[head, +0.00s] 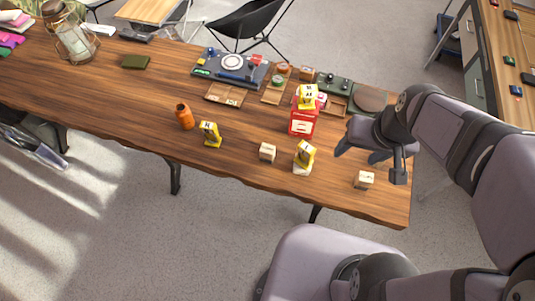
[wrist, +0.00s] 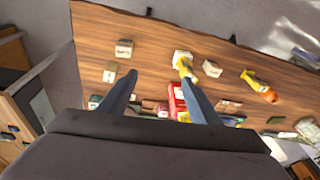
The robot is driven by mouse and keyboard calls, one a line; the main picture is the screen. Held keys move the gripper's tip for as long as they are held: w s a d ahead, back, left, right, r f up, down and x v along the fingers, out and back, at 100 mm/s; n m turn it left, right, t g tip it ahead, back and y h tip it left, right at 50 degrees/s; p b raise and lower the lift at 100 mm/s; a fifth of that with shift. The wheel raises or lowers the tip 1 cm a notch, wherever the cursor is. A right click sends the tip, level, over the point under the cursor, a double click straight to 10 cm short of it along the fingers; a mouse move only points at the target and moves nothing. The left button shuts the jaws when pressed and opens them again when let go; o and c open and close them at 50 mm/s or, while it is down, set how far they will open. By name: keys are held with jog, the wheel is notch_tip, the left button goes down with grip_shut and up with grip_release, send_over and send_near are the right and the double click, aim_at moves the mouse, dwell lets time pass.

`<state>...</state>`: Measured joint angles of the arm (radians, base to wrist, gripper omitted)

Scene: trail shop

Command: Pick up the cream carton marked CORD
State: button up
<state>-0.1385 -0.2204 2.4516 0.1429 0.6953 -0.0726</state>
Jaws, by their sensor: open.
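Small cream cartons stand on the wooden table (head: 120,88). One is near the front right edge (head: 364,180), one is at the front middle (head: 267,152), and one (head: 302,169) has a yellow item (head: 305,152) on or against it. The wrist view shows cream cartons at the upper left (wrist: 124,48), lower left (wrist: 110,72) and right of centre (wrist: 212,68). Their markings are too small to read, so I cannot tell which says CORD. My gripper (head: 360,155) is open and empty above the table's right part; its fingers also show in the wrist view (wrist: 157,75).
A red box (head: 303,122) with a yellow item (head: 307,96) on top stands left of my gripper. An orange bottle (head: 185,116) and another yellow item (head: 210,133) stand farther left. Trays and a stove-like board (head: 231,66) fill the back.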

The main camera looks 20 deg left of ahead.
jog(key=w+a+n+t+y+b, duration=0.1)
jog(key=w+a+t+y+b, duration=0.15)
jog(key=w+a, duration=0.45)
jog(key=w+a+n+t+y+b, duration=0.1)
jog(key=w+a+t+b, duration=0.2)
jog(key=a, duration=0.7)
jog(key=r+m+t+b, duration=0.1)
jog(key=m+t+b, duration=0.1)
jog(key=t+b, duration=0.45)
send_over(269, 145)
jog(key=w+a, duration=0.2)
jog(key=s+d+f+m+t+h+b, duration=0.1)
jog(key=s+d+t+h+b, duration=0.1)
jog(key=s+t+h+b, duration=0.4)
jog(key=f, duration=0.7)
jog(key=f+g+p, duration=0.1)
jog(key=f, duration=0.7)
jog(key=f+g+p, duration=0.1)
jog(key=f, duration=0.7)
jog(key=shift+s+a+y, duration=0.1)
jog(key=shift+s+y, duration=0.25)
jog(key=shift+s, duration=0.05)
jog(key=shift+w+r+p, duration=0.1)
jog(key=shift+w+p, duration=0.75)
jog(key=shift+w, duration=0.65)
jog(key=shift+w+f+p, duration=0.2)
jog(key=shift+w+p, duration=0.5)
jog(key=shift+w, duration=1.45)
